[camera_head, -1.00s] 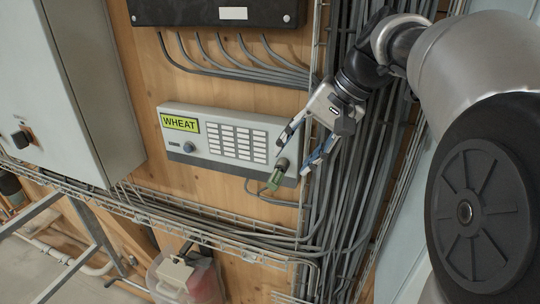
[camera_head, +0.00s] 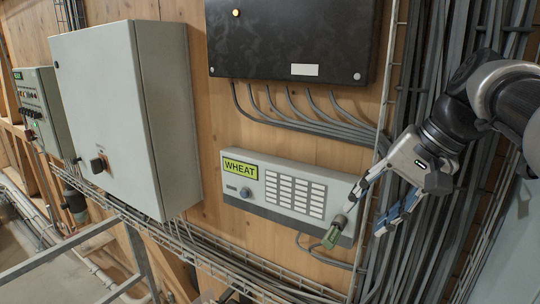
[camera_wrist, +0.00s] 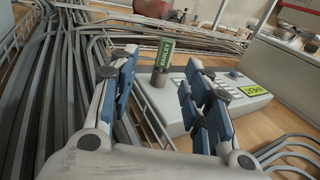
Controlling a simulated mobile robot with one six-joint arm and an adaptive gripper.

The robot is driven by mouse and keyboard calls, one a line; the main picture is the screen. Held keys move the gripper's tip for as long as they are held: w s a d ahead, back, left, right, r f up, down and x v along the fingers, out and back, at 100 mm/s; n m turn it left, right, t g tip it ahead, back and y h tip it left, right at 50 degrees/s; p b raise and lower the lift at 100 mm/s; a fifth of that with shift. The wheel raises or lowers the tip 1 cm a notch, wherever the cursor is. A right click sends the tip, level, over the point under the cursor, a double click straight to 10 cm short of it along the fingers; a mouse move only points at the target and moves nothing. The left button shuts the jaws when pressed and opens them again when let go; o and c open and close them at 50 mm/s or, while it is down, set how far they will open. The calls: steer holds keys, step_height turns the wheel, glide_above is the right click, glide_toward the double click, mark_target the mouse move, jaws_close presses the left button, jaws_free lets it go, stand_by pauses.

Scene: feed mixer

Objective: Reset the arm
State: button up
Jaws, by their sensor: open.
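My gripper (camera_head: 366,214) is open and empty, with its two fingers apart near the lower right corner of the light grey control panel (camera_head: 262,206). The panel is fixed to the wooden wall and carries a yellow-green WHEAT label (camera_head: 240,169), a knob and rows of white buttons. A green tag (camera_head: 333,236) hangs at the panel's right end by a small grey fitting, just left of the fingers. In the wrist view the tag (camera_wrist: 165,54) reads BARLEY and shows between the open fingers, beyond their tips. It appears apart from both fingers.
Thick vertical grey cables (camera_head: 404,258) and a wire tray run beside and behind my gripper. A black box (camera_head: 290,40) with cables is above the panel. A large grey cabinet (camera_head: 115,110) with a rotary switch stands out from the wall at left.

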steer(key=s+a+f+n+h+b, duration=0.1)
steer(key=s+f+b, duration=0.5)
steer(key=f, duration=0.7)
steer(key=s+a+f+n+t+h+b, duration=0.1)
steer(key=s+f+b, duration=0.6)
steer(key=f, duration=0.7)
steer(key=s+a+f+n+h+b, duration=0.2)
steer(key=s+a+f+n+b, duration=0.2)
steer(key=f+b, duration=0.5)
step_height(320, 180, down, 5)
steer(key=shift+s+a+f+n+b, duration=0.15)
steer(key=shift+s+a+n+b, duration=0.3)
steer(key=shift+s, duration=0.75)
steer(key=shift+a, duration=0.1)
